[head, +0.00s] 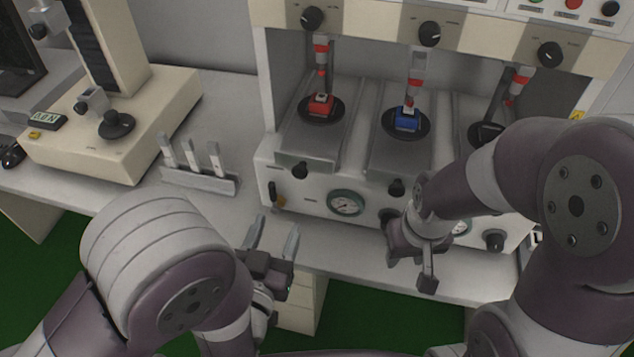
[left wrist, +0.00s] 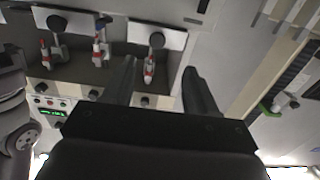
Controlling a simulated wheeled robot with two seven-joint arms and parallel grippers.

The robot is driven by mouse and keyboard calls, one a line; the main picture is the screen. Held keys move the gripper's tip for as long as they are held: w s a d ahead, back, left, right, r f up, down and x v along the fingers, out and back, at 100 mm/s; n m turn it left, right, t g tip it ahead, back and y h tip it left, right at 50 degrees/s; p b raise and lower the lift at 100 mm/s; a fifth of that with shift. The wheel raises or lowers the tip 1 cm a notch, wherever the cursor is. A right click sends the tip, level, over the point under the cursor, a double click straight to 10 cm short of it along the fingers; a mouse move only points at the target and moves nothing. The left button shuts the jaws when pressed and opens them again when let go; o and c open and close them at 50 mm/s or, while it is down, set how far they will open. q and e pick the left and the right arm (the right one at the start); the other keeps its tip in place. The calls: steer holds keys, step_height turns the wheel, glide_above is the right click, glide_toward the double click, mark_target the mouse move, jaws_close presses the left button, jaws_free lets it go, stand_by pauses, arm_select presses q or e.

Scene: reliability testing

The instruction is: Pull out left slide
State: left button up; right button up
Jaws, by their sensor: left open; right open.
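The test machine has slides side by side in its bay. The middle slide (head: 400,155) carries a blue block (head: 407,118). A third slide at the right is partly hidden by my right arm. My right gripper (head: 410,265) is before the machine's front, near the middle.
A rack of pale tools (head: 200,180) stands on the bench left of the machine. A beige instrument (head: 110,130) stands farther left. Gauges (head: 346,203) and knobs stick out from the machine's front. The bench in front of the rack is clear.

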mark_target(299, 173)
arm_select(q)
steer(key=x, duration=0.8)
steer(key=p+x, duration=0.1)
steer(key=x, duration=0.3)
steer(key=shift+w+d+r, duration=0.1)
steer(key=shift+d+r, duration=0.15)
steer(key=shift+r, duration=0.15)
jaws_close()
